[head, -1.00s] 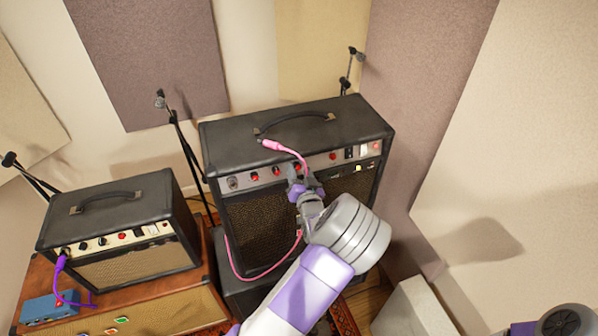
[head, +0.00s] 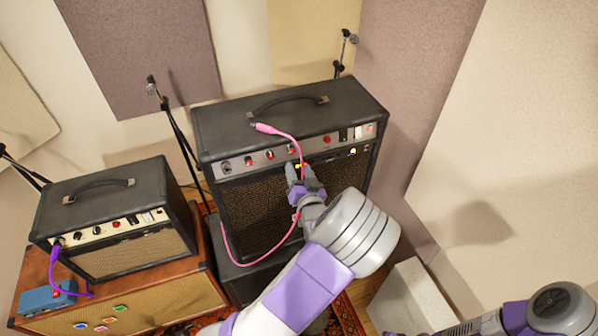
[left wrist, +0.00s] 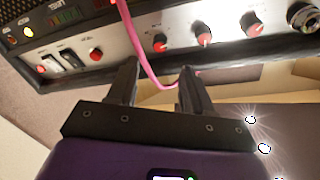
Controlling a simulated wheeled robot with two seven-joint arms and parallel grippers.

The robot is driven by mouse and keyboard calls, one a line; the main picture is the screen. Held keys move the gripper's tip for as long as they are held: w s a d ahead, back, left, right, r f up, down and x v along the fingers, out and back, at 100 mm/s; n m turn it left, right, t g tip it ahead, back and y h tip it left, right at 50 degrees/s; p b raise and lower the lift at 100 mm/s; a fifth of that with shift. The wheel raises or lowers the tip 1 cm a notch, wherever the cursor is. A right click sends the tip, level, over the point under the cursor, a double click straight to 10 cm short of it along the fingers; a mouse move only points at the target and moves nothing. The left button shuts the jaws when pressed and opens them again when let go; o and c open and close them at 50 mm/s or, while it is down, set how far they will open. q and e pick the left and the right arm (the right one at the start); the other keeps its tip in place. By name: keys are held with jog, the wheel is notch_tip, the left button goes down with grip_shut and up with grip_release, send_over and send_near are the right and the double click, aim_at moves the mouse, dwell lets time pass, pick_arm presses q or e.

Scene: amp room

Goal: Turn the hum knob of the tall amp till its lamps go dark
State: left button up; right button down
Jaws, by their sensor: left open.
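The tall amp (head: 262,108) is a black cabinet in the middle of the head view. Its silver panel has several red-capped knobs (head: 270,155); they also show in the left wrist view, upside down, as a row (left wrist: 204,38). I cannot read which one is the hum knob. A yellow lamp (left wrist: 28,31) glows at the wrist view's upper left. My left gripper (head: 304,176) is open and empty in front of the panel; its fingers (left wrist: 158,70) point at the stretch between the knobs and a red jewel (left wrist: 96,53). My right gripper is out of view.
A pink cable (head: 286,137) hangs over the panel and crosses between my left fingers in the wrist view. A smaller amp (head: 110,205) stands at left on a brown cabinet (head: 200,283) with a blue pedal (head: 46,300). Mic stands (head: 172,120) rise behind.

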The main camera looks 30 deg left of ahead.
aim_at(292, 152)
pick_arm(q)
jog(key=w+a+n+b, duration=0.1)
jog(key=w+n+b, duration=0.1)
jog(key=n+b, duration=0.1)
jog(key=w+a+n+g+y+b, duration=0.1)
jog(key=w+a+n+b, duration=0.1)
jog(key=n+b, duration=0.1)
jog(key=w+a+n+g+y+b, duration=0.1)
jog(key=a+n+b, duration=0.1)
jog(key=n+b, duration=0.1)
jog(key=shift+w+f+b, duration=0.2)
jog(key=shift+w+b, duration=0.2)
jog(key=shift+b, duration=0.15)
jog(key=shift+d, duration=0.1)
